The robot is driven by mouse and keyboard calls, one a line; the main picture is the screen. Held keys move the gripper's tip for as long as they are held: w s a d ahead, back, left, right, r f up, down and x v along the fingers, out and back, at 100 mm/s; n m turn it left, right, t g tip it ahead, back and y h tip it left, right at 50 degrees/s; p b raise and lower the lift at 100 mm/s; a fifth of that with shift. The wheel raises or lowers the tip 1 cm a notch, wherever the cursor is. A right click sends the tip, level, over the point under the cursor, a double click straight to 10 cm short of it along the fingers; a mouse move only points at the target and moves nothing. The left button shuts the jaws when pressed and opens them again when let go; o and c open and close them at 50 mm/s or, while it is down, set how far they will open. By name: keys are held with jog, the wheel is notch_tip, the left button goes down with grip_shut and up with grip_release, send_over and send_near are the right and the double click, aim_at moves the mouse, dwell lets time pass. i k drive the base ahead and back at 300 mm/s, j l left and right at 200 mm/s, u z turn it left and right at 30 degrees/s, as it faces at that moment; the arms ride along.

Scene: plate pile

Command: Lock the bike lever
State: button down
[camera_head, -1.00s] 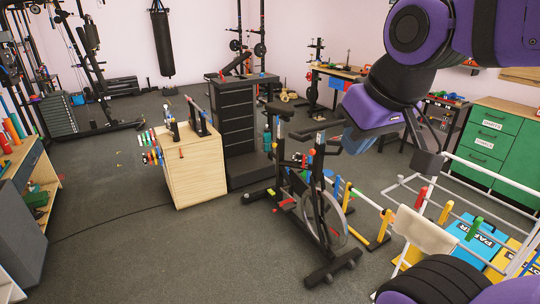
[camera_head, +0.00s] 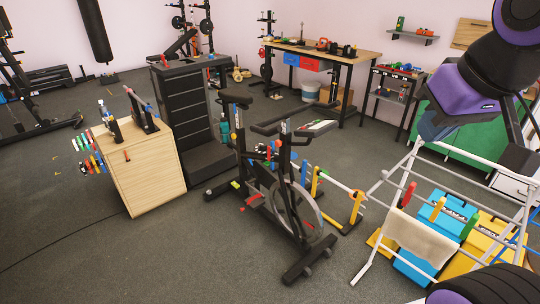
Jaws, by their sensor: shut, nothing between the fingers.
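The exercise bike (camera_head: 292,205) stands upright on the grey floor in the middle of the view. It has a dark seat (camera_head: 235,96), dark handlebars and a grey flywheel. A small red part (camera_head: 254,201) shows low on its frame; the bike lever is too small to tell apart for certain. My gripper (camera_head: 520,158) is at the right edge, partly cut off. It is shut and empty, well to the right of the bike and apart from it.
A white drying rack (camera_head: 372,252) with a cream towel (camera_head: 424,240) stands right of the bike, with blue and yellow boxes behind it. A wooden cabinet (camera_head: 148,172) and a dark drawer tower (camera_head: 187,108) stand to the left. The floor at front left is clear.

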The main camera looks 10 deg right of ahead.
aim_at(269, 158)
jog(key=i+j+z, duration=0.15)
jog(key=i+j, duration=0.8)
jog(key=i+j+z, duration=0.1)
jog(key=i+j, duration=0.8)
jog(key=j, duration=0.15)
